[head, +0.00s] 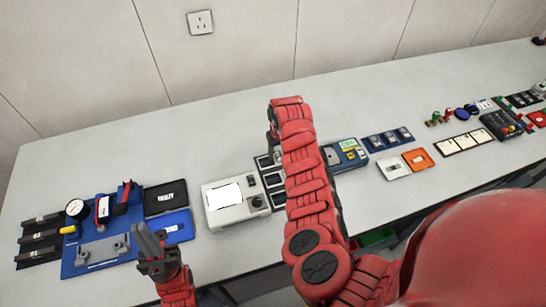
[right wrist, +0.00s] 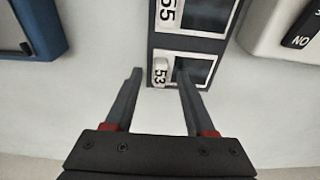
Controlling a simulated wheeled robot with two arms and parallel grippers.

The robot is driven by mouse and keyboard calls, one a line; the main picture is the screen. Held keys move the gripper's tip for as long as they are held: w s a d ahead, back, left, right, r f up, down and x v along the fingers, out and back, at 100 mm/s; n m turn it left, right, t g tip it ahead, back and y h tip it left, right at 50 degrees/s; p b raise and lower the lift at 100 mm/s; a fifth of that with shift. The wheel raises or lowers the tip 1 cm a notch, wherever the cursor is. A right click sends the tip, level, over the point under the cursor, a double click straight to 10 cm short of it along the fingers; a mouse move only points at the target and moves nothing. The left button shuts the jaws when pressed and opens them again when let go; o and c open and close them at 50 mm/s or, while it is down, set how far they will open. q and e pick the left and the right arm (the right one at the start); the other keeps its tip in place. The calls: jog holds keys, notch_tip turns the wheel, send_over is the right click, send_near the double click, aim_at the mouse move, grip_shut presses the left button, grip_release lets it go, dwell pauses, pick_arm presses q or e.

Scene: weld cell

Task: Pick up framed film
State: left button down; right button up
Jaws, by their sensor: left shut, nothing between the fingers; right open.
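A dark rack (right wrist: 189,46) holds framed films in a row with white number tags. It shows in the head view (head: 273,180), partly hidden behind my right arm. In the right wrist view the end film (right wrist: 196,71) has a tag reading 53, and the one above it (right wrist: 207,15) reads 55. My right gripper (right wrist: 159,73) is open, its fingertips reaching the near end of the rack around the 53 tag; I cannot tell whether they touch. In the head view this gripper is hidden by its arm. My left gripper (head: 146,238) is shut and empty, in front of a blue tray.
A white viewer (head: 237,203) with a bright screen stands left of the rack. A blue-grey device (head: 346,154) stands to its right. The blue tray (head: 174,227) and a blue fixture board (head: 100,240) are at left. The bench behind the rack is clear.

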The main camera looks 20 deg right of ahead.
jog(key=shift+f, duration=0.3)
jog(key=shift+c, duration=0.2)
grip_shut()
